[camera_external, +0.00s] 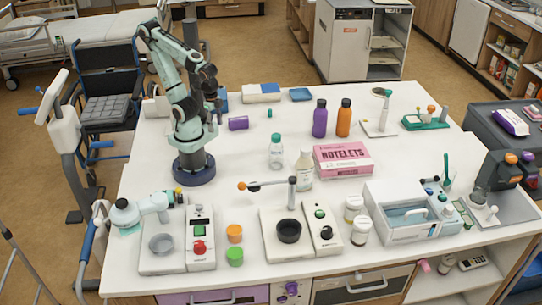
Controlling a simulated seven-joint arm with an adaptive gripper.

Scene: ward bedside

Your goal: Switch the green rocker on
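Small green controls show on two white control boxes. The other is a green control (320,213) above a black knob (326,232) on the middle box. At this size I cannot tell which is a rocker, nor its position. My gripper (213,106) is at the back left, above the table and well behind both boxes. Its fingers are dark and too small to tell whether they are open. I see nothing clearly held in it.
The left box adjoins a stand with a white jointed head (150,205); the middle box adjoins a plate with a black cup (289,231). Orange (234,233) and green (235,256) pots stand between. Bottles (276,152) and a pink box (343,159) stand behind.

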